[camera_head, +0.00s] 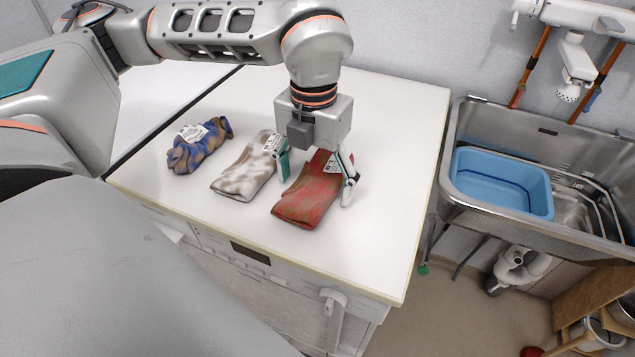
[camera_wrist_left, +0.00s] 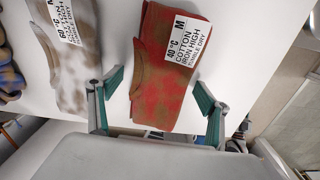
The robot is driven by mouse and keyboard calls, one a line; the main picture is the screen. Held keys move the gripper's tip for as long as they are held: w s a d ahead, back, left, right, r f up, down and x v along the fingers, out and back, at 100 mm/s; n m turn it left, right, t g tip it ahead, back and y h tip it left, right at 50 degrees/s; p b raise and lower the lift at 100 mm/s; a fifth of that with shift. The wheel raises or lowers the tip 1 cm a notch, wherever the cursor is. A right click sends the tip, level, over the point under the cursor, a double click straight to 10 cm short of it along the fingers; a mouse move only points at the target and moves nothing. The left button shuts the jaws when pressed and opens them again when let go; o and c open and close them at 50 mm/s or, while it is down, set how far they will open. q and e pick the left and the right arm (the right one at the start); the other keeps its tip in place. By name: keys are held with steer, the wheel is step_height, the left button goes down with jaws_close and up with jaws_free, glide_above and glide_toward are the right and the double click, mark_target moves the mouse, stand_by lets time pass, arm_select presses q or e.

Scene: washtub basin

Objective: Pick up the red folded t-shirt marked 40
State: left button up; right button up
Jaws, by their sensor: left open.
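The red folded t-shirt (camera_head: 306,204), with brown stains, lies on the white counter. In the left wrist view the red t-shirt (camera_wrist_left: 158,88) shows a white label reading 40 °C, M, cotton. My left gripper (camera_head: 317,190) is open and points down over the shirt, one finger at each side of it. In the left wrist view the fingers of my left gripper (camera_wrist_left: 158,98) stand apart with the shirt between them and nothing held. I cannot tell whether the fingertips touch the counter. Part of the shirt's label is hidden behind the gripper in the head view. My right gripper is not in view.
A white, brown-stained folded shirt (camera_head: 243,174) lies close left of the red one, near the left finger. A blue, brown-stained garment (camera_head: 199,149) lies farther left. The counter (camera_head: 390,150) is clear to the right. A steel sink holds a blue tub (camera_head: 500,181).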

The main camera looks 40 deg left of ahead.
arm_select(q)
steer(key=c, duration=1.3)
steer(key=shift+r, duration=0.1)
steer(key=shift+r, duration=0.1)
